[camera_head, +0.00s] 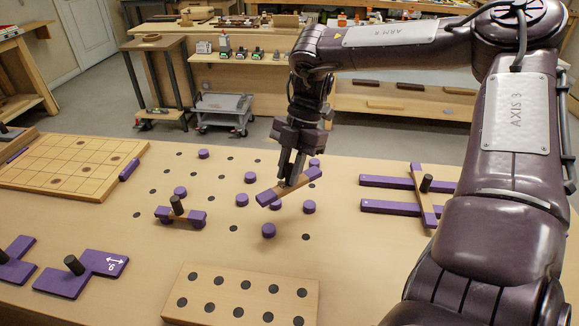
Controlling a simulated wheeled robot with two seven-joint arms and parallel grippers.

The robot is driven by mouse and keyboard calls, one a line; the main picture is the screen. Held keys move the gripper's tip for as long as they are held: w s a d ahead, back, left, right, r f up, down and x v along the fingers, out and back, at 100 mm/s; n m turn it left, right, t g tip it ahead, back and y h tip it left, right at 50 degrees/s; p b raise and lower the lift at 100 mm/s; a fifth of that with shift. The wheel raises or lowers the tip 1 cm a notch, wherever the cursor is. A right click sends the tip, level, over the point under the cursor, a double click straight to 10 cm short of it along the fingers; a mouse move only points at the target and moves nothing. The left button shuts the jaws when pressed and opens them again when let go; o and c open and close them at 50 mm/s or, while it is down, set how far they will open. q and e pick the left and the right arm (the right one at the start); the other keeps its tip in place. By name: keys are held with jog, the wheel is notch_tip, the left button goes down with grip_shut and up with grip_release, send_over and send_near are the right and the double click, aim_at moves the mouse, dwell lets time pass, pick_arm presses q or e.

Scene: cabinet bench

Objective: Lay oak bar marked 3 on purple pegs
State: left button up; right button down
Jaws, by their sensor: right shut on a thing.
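My right gripper (291,180) is shut on a short bar with purple ends and an oak-coloured middle (267,197). It holds the bar tilted, right end higher, among the purple pegs; whether the bar touches any peg I cannot tell. No number can be read on it. Round purple pegs stand around it: one in front (268,230), one at its right (309,207), one at its left (241,199), and others farther back (203,154). The gripper and bar partly hide some pegs. My left gripper is not in view.
A similar bar with a black knob (180,213) rests left of the pegs. Purple strips with an oak-and-purple crosspiece (428,197) lie right. Purple knobbed plates (82,273) lie front left. A dotted board (240,297) lies in front; a grid board (70,165) lies left.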

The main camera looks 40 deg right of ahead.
aim_at(289, 190)
jog(key=shift+f, duration=0.1)
